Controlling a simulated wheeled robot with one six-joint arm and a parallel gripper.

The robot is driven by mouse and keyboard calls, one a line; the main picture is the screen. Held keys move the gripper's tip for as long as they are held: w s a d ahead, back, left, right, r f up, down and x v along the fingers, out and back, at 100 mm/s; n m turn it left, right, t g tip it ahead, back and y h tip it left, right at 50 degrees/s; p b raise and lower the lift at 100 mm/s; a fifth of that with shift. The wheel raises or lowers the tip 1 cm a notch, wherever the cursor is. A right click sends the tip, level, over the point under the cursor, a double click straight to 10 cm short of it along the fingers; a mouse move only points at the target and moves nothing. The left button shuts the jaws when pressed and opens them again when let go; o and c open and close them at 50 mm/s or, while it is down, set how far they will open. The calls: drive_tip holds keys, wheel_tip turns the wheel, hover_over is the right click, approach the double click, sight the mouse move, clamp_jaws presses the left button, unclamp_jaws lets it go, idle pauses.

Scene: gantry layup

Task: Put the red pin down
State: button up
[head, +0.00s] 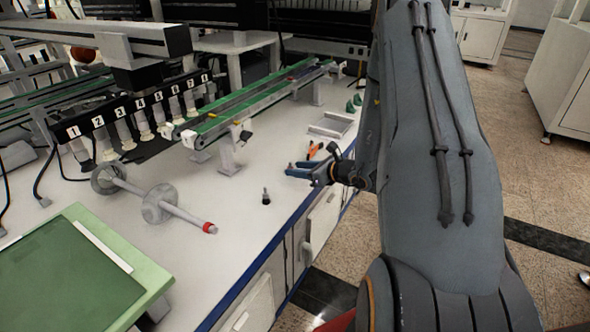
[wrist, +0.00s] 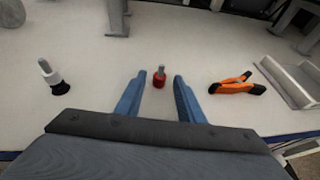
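The red pin (wrist: 159,78) has a red base and a grey metal shaft. In the wrist view it stands upright, apparently on the white table, just beyond and between the tips of my blue fingers. My gripper (wrist: 158,82) is open, with a clear gap on each side of the pin. In the head view my gripper (head: 297,168) is low over the table near its right edge. I cannot make out the red pin there.
A black pin (wrist: 57,80) stands to the left, and orange pliers (wrist: 237,85) lie to the right. A grey tray (head: 330,126) lies beyond the pliers. The conveyor (head: 245,101) and a dumbbell-shaped shaft (head: 158,204) are farther left. The table has free white space around the black pin.

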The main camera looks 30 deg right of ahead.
drive_tip(key=v, duration=1)
drive_tip(key=s+a+r+n+g+y, duration=0.1)
drive_tip(key=s+a+r+n+g, duration=0.3)
drive_tip(key=a, duration=0.5)
drive_tip(key=s+a+r+n+g+y, duration=0.2)
drive_tip(key=s+a+r+n+g, duration=0.1)
drive_tip(key=a+n, duration=0.4)
drive_tip(key=s+a+r+n+g+y, duration=0.1)
drive_tip(key=s+a+r+n+g, duration=0.25)
drive_tip(key=a, duration=0.65)
drive_tip(key=s+a+r+n+g+h, duration=0.1)
drive_tip(key=s+r+n+h, duration=0.2)
drive_tip(key=s+n, duration=0.5)
drive_tip(key=s+a+r+n+h, duration=0.1)
drive_tip(key=s+r+n+h, duration=0.2)
drive_tip(key=s+n+h, duration=0.3)
drive_tip(key=s+n, duration=0.2)
drive_tip(key=n, duration=0.2)
drive_tip(key=shift+a+r+n+g+p, duration=0.15)
drive_tip(key=shift+a+n+g+p, duration=0.05)
drive_tip(key=shift+n+g+p, duration=0.15)
